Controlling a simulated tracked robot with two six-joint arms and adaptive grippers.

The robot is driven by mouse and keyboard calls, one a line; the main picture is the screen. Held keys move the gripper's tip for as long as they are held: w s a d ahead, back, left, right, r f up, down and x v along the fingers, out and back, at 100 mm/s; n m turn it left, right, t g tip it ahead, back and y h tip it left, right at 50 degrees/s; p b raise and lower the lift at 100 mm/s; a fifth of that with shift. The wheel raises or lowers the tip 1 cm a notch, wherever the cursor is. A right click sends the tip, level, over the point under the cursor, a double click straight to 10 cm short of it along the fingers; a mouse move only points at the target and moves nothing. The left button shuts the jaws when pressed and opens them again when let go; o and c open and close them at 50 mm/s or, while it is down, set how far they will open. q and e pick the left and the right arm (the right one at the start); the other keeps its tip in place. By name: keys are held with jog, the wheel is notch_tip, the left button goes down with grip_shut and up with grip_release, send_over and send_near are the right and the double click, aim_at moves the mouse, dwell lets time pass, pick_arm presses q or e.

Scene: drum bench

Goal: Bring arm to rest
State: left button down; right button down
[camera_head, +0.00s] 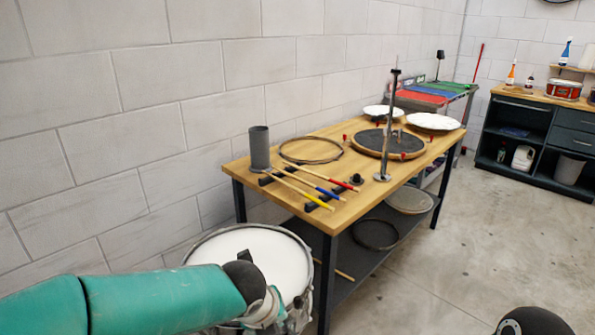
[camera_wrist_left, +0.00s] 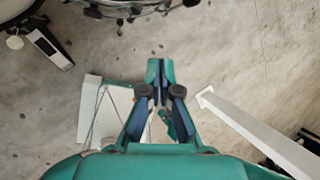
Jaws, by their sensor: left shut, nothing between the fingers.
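My left arm (camera_head: 150,300) comes in from the lower left in the head view, its green links bent at a dark joint in front of the white drum. Its gripper is hard to make out there. In the left wrist view my left gripper (camera_wrist_left: 160,72) points over the bare concrete floor, fingers together and nothing between them. My right gripper is not in view.
A white-headed drum (camera_head: 262,262) stands close behind my left arm. A wooden bench (camera_head: 330,212) beyond it holds drumsticks (camera_head: 318,187), a grey cylinder (camera_head: 259,148), a hoop and a dark round pad (camera_head: 388,143). The floor (camera_head: 480,240) to the right is clear.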

pick_arm(q)
jog(key=s+a+f+n+g+y+p, duration=0.1)
jog(key=s+a+f+n+g+p, duration=0.15)
jog(key=a+f, duration=0.45)
jog(key=s+f+n+g+h+p, duration=0.1)
jog(key=s+f+n, duration=0.7)
jog(key=n, duration=0.8)
jog(key=s+f+n+g+h+p, duration=0.1)
jog(key=s+f+n+h, duration=0.1)
jog(key=s+f+n, duration=0.7)
notch_tip(320, 180, down, 2)
jog(key=n, duration=0.7)
jog(key=shift+a+p, duration=0.2)
jog(key=shift+p, duration=0.2)
